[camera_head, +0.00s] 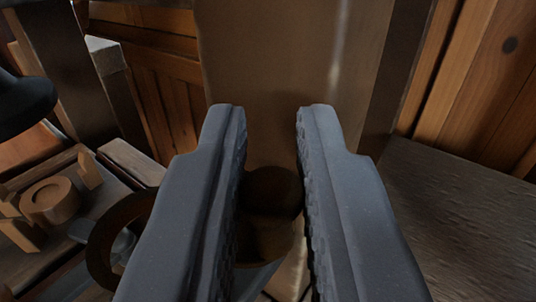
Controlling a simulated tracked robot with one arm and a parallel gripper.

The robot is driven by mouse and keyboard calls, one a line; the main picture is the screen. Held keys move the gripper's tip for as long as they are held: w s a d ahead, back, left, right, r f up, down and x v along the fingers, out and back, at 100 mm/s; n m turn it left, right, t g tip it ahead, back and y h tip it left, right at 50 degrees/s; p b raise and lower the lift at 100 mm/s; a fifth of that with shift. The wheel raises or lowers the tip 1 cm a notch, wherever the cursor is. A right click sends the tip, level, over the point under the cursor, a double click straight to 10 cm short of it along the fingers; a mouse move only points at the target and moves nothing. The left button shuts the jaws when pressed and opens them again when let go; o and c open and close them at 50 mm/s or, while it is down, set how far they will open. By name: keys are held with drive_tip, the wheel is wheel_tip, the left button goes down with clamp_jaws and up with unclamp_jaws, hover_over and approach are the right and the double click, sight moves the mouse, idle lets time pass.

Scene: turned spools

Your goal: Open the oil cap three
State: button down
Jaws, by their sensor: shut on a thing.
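My gripper (272,118) reaches forward in the middle of the view, its two grey ridged jaws on either side of a dark brown round piece (272,188). The jaws are shut on this piece, which looks like a cap with a round top.
A brown ring (103,245) stands close to the left jaw. A round wooden piece (50,200) sits on the bench at left. A dark rounded object (22,103) is at upper left. A tan panel (290,60) rises behind. The grey wooden surface (460,215) at right is bare.

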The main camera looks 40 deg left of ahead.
idle(0.4)
drive_tip(key=c, duration=1.5)
unclamp_jaws()
drive_tip(key=shift+o, duration=0.2)
drive_tip(key=b+v, duration=0.1)
drive_tip(key=v, duration=1.3)
drive_tip(key=shift+w+d+b, duration=0.2)
drive_tip(key=shift+b, duration=0.1)
